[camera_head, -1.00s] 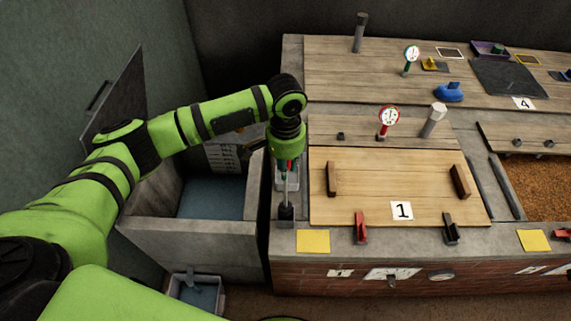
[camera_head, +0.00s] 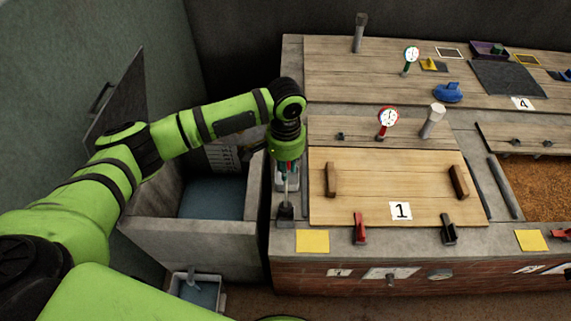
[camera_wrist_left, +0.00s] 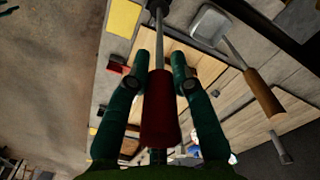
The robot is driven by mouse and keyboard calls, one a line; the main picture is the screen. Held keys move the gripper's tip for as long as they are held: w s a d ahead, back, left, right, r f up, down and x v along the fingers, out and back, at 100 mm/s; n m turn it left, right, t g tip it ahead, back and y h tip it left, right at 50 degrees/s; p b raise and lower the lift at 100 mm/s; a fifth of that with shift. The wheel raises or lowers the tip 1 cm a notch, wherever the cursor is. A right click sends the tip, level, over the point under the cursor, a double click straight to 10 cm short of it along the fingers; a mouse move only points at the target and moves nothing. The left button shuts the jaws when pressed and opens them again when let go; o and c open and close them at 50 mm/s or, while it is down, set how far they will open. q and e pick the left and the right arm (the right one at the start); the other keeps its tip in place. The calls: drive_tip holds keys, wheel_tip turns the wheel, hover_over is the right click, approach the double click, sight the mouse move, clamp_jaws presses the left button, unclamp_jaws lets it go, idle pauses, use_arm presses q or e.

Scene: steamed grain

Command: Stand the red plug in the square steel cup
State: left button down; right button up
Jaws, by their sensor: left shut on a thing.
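The red plug has a red handle (camera_wrist_left: 160,112), a thin steel rod and a dark foot (camera_head: 285,212). My left gripper (camera_wrist_left: 158,82) is shut on the red handle, with a green finger on each side. In the head view the left gripper (camera_head: 287,165) points down at the left end of the counter. The rod runs below it to the foot near the counter's front left corner. A pale steel vessel, apparently the square steel cup (camera_wrist_left: 208,25), lies beside the rod in the left wrist view. I cannot tell whether the foot touches the counter. My right gripper is out of view.
A brown wooden handle (camera_wrist_left: 263,93) on a metal rod is near the cup. A wooden board (camera_head: 390,185) marked 1 lies to the right. A stone basin (camera_head: 190,237) stands left of the counter. A yellow square (camera_head: 312,241) lies at the front edge.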

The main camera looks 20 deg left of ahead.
use_arm(q)
drive_tip(key=shift+f+b, duration=1.35)
drive_tip(key=shift+f, duration=1.6)
drive_tip(key=c, duration=1)
unclamp_jaws()
drive_tip(key=shift+s, duration=0.1)
